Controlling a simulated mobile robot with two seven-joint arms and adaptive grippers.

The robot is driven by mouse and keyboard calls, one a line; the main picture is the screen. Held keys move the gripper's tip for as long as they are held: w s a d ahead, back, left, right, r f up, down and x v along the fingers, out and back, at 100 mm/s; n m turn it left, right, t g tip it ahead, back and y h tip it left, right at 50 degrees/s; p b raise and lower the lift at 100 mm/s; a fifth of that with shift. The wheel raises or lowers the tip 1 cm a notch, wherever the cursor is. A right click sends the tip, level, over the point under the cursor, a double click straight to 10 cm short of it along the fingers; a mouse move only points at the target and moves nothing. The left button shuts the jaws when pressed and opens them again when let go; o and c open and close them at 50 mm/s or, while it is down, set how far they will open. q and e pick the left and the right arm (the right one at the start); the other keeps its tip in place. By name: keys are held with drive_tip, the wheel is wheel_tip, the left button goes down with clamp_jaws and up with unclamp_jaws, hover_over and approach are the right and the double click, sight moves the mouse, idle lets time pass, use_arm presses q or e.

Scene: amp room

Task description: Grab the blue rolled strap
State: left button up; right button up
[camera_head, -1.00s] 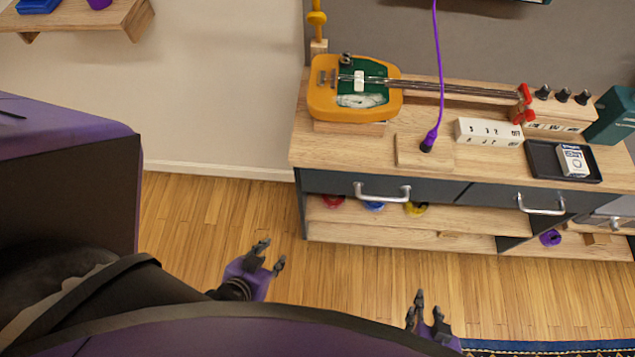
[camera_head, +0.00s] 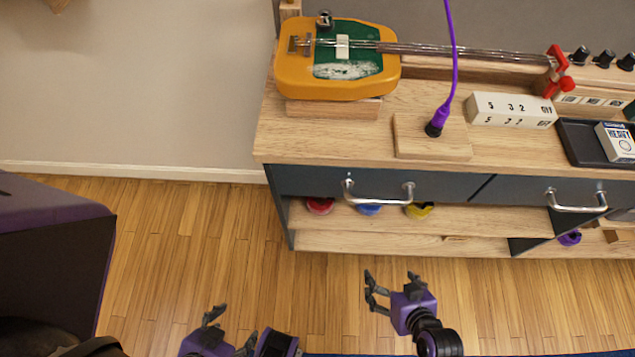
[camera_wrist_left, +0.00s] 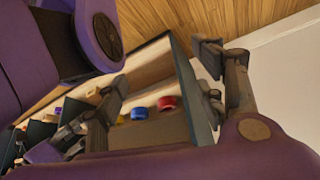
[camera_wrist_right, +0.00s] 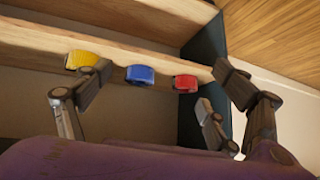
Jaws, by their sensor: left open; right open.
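The blue rolled strap (camera_head: 369,209) lies on the open shelf under the drawers, between a red roll (camera_head: 320,205) and a yellow roll (camera_head: 418,210). In the right wrist view the blue strap (camera_wrist_right: 140,75) shows between the open fingers, some way off. In the left wrist view it (camera_wrist_left: 139,113) is farther away, beside the red roll. My right gripper (camera_head: 374,293) is open and empty in front of the shelf. My left gripper (camera_head: 232,331) is open and empty, lower and to the left, at the bottom of the head view. Neither gripper touches a strap.
The cabinet's drawer handle (camera_head: 378,191) juts out above the rolls. The cabinet's left side panel (camera_wrist_right: 203,80) stands near the red roll. A purple roll (camera_head: 570,238) lies in another compartment to the right. The wooden floor (camera_head: 170,240) before the cabinet is clear.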

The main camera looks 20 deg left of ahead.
sight(375, 209)
use_arm(q)
drive_tip(key=b+x, duration=0.4)
drive_tip(key=b, duration=0.1)
drive_tip(key=shift+a+f, duration=0.15)
drive_tip(key=shift+f, duration=0.15)
use_arm(e)
drive_tip(key=w+f+n, duration=0.2)
drive_tip(key=w+f, duration=0.2)
drive_tip(key=w, duration=0.8)
drive_tip(key=shift+a+f+y, duration=0.35)
drive_tip(key=shift+y, duration=0.05)
use_arm(q)
drive_tip(key=shift+s, duration=0.1)
use_arm(e)
drive_tip(key=shift+w, duration=0.1)
